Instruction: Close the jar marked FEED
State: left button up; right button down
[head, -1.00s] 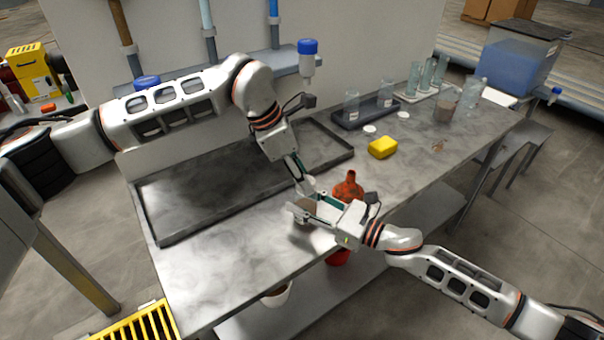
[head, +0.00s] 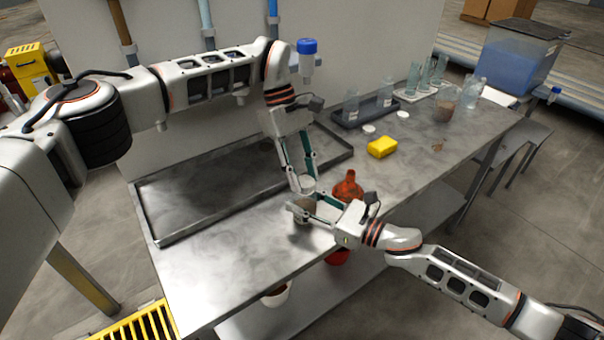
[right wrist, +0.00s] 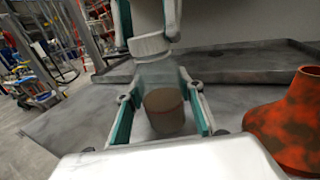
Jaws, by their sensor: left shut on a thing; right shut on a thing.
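My right gripper (head: 312,209) is shut on a clear jar (right wrist: 160,85) with brown contents, above the front of the bench. In the head view the jar is mostly hidden by the gripper. No FEED marking is readable. My left gripper (head: 304,184) is shut on a white lid (head: 307,182). In the right wrist view the lid (right wrist: 150,45) is right over the jar's mouth, slightly tilted. I cannot tell whether it touches the rim. The left fingers (right wrist: 146,22) come down from above on both sides of the lid.
An orange-brown flask (head: 348,187) stands close beside the right gripper. A shallow dark tray (head: 185,232) lies behind.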

pick_arm(q)
jog(key=shift+m, duration=0.6)
jog(key=o, duration=0.7)
jog(key=shift+r, duration=0.15)
jog(key=shift+r, duration=2.2)
